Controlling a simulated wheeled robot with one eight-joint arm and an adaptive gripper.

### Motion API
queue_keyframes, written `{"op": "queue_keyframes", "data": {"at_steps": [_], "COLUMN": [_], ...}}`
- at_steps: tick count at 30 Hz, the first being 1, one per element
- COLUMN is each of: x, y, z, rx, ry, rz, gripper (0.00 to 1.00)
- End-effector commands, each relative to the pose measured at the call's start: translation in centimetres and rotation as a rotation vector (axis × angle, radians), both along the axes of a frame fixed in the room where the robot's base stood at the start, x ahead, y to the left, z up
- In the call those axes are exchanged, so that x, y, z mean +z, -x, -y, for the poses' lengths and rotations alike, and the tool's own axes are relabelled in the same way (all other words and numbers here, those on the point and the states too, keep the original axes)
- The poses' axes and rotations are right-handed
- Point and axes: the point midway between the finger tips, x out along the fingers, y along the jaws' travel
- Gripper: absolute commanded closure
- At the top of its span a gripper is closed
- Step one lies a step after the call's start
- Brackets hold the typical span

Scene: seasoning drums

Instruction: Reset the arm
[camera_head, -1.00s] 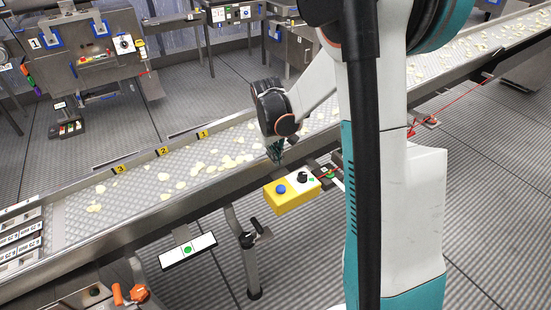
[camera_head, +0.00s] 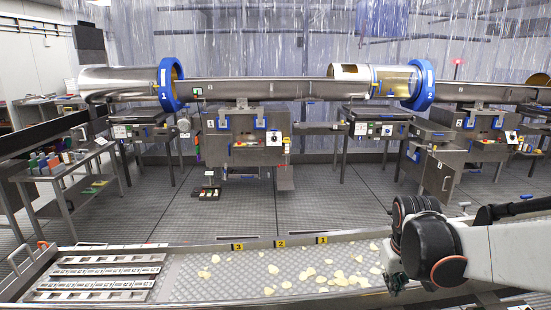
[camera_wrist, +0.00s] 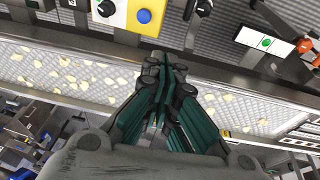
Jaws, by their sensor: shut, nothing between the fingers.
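My arm (camera_head: 480,250) reaches in from the right edge of the head view, its dark wrist joint over the conveyor's right part. My gripper (camera_wrist: 166,65) shows in the wrist view with its dark green fingers drawn together and nothing between them. It hangs over the conveyor (camera_wrist: 215,100), close to the rail under a yellow control box (camera_wrist: 145,17) with a blue button. In the head view the fingers are mostly hidden by the wrist.
The conveyor (camera_head: 185,285) carries scattered chips and black-and-yellow labels 1, 2 and 3. Beyond it stand steel machines and two seasoning drums with blue rings (camera_head: 168,84) (camera_head: 422,85). A side table (camera_head: 62,170) is at left.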

Motion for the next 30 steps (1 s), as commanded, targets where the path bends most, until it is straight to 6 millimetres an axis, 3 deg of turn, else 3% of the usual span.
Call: {"op": "queue_keyframes", "data": {"at_steps": [6,13,22,30], "x": [3.6,5.9,6.8,6.6], "y": [4.2,8.6,13.9,16.2], "z": [-2.7,-5.2,-7.8,-8.8], "rx": [0.004,0.004,0.004,0.003], "ry": [-0.019,-0.046,-0.092,-0.116], "rz": [0.094,0.191,0.312,0.37], "gripper": [1.0,1.0,1.0,1.0]}}
